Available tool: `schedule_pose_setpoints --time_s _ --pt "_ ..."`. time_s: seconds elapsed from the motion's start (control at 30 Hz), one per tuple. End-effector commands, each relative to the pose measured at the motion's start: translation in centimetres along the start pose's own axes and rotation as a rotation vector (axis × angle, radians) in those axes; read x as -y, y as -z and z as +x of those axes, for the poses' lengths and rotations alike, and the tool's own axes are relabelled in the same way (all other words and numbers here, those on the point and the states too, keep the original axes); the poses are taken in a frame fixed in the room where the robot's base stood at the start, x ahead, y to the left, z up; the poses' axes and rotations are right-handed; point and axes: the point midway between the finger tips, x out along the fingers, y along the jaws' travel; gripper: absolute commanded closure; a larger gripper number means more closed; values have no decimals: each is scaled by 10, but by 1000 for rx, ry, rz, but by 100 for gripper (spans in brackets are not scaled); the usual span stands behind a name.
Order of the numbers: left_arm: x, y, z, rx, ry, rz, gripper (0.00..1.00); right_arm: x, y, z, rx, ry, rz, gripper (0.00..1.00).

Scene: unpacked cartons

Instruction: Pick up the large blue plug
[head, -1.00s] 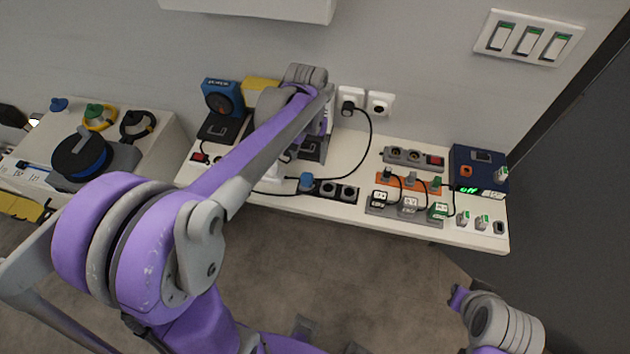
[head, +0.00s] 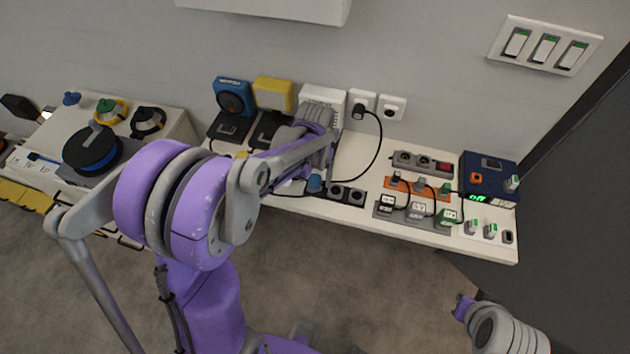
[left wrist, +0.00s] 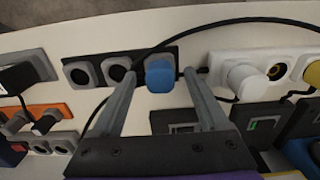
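The blue plug (head: 314,183) sits in the left end of a black socket strip (head: 347,195) near the bench's front edge. In the left wrist view the blue plug (left wrist: 160,76) shows between the two fingertips. My left gripper (left wrist: 159,78) is open, with one finger on each side of the plug in the picture. I see gaps on both sides, and cannot tell whether the tips are level with the plug. In the head view my left wrist is just above and behind the plug, and its fingers are hard to make out.
A black cable runs close by the plug to a wall socket (head: 362,103). A white plug (left wrist: 246,82) stands beside it on a white strip. Orange and grey strips with plugs (head: 418,208) and a dark blue box (head: 488,178) are to the right. Bare bench lies behind the black strip.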

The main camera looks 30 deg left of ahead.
Motion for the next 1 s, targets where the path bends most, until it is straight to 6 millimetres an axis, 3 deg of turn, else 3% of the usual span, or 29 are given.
schedule_pose_setpoints --time_s 0.07,0.4,0.83,1.0 --pt "0 0 0 0 0 0 37 0 0 0 0 0 0 100" --pt "0 0 0 0 0 0 98 0 0 0 0 0 0 100" --pt "0 0 -1 0 0 0 100 0 0 0 0 0 0 100" --pt "0 0 -17 0 0 0 100 0 2 -2 -1 0 0 100"
